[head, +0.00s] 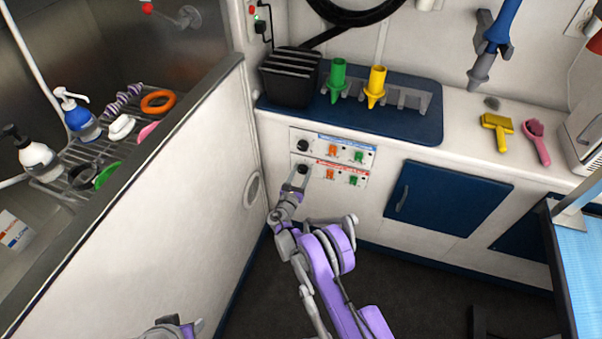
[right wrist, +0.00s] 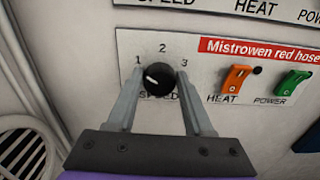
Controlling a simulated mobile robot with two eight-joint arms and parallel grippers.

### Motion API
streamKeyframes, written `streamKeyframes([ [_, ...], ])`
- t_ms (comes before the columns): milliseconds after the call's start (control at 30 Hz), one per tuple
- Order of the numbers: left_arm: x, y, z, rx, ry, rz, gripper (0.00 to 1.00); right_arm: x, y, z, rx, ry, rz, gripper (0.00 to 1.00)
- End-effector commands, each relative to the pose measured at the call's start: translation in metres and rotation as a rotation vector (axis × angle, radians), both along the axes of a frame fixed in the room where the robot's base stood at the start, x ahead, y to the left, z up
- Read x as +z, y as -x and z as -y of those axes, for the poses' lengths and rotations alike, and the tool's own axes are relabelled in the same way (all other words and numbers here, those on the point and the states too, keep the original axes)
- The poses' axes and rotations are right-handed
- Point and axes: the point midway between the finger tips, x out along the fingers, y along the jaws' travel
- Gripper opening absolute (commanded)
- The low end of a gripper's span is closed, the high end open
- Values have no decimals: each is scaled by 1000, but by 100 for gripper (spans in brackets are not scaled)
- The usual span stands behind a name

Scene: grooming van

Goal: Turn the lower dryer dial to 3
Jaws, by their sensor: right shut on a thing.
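The lower dryer dial (right wrist: 158,79) is a round black knob with a white pointer line, on the panel marked "Mistrowen red hose" (right wrist: 262,50). The numbers 1, 2 and 3 stand around it. The pointer line tilts toward the left, on the 1 side. My right gripper (right wrist: 158,82) is shut on the dial, one finger on each side. In the head view, my right gripper (head: 297,177) reaches the lower panel (head: 341,175) and partly covers the dial. Grey parts of my left arm show at the bottom edge; its fingers cannot be made out.
The upper dryer panel (head: 345,150) with its own dial (head: 303,145) sits just above. Orange and green switches lie right of each dial. A white partition wall (head: 165,215) stands close on the left. A blue cabinet door (head: 447,195) is to the right.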

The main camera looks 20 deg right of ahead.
Motion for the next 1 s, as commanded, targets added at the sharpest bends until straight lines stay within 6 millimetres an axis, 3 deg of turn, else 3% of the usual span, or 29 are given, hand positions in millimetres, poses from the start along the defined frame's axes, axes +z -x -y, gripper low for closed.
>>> streamKeyframes([
  [267, -13, -1, 0, 0, 0, -4, 50, -2, 0, 1, -1, -123, 83, 0],
  [1000, -48, -5, 0, 0, 0, -15, 50, -3, 2, 3, 0, -698, 471, 0],
])
